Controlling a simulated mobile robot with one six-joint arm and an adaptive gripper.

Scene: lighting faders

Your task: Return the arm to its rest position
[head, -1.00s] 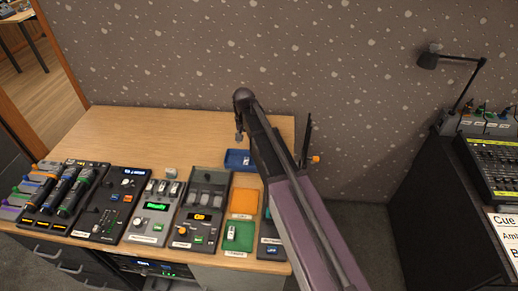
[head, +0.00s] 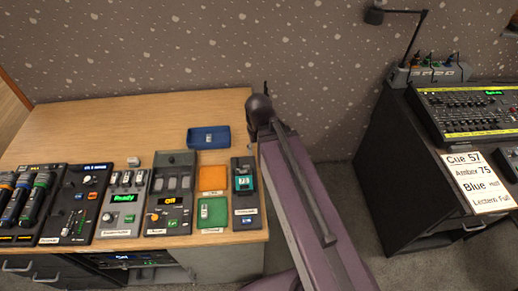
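My arm rises from the bottom right of the head view, a purple link leading up to a dark joint near the right edge of the wooden desk (head: 100,115). The gripper at its end is not visible; the arm's own links hide that area or it lies out of the frame. I cannot see whether it holds anything.
The desk bears a row of control modules (head: 125,200), a blue tray (head: 209,138), an orange pad (head: 213,178) and a green pad (head: 212,212). At right stand a fader console (head: 470,112), a cue card (head: 474,182) and a lamp (head: 376,16). Floor shows between the desks.

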